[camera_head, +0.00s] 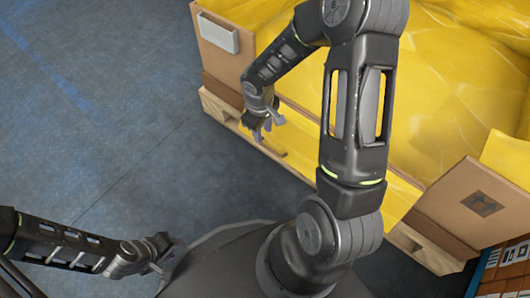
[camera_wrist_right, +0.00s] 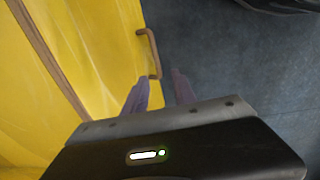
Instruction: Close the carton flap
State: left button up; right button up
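The carton (camera_head: 222,62) is a large brown cardboard box lined with yellow sheet, its near side low between two taller corner parts. A yellow panel (camera_wrist_right: 112,45) with a brown strip and a brown handle-like edge (camera_wrist_right: 143,38) shows in the right wrist view; I take it to be the flap. My right gripper (camera_head: 268,128) is open at the carton's near side. In its wrist view the fingertips (camera_wrist_right: 160,78) lie on either side of the handle's lower end, and I cannot tell if they touch it. My left gripper (camera_head: 170,256) is open and empty over the floor, away from the carton.
The carton stands on a wooden pallet (camera_head: 216,106). My right arm hides part of its near side. A stack with orange and blue parts (camera_head: 508,268) stands at the lower right. The grey floor (camera_head: 95,110) at left is clear.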

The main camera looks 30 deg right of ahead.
aim_at(265, 145)
jog(key=shift+d, duration=0.3)
jog(key=f+b, duration=0.1)
jog(key=f, duration=0.1)
jog(key=f+b, duration=0.1)
jog(key=f, duration=0.2)
jog(key=f+b, duration=0.1)
jog(key=f, duration=0.2)
jog(key=shift+w+d, duration=0.15)
jog(key=shift+d, duration=0.1)
jog(key=shift+r, duration=0.1)
jog(key=shift+c, duration=0.3)
grip_shut()
dwell(0.8)
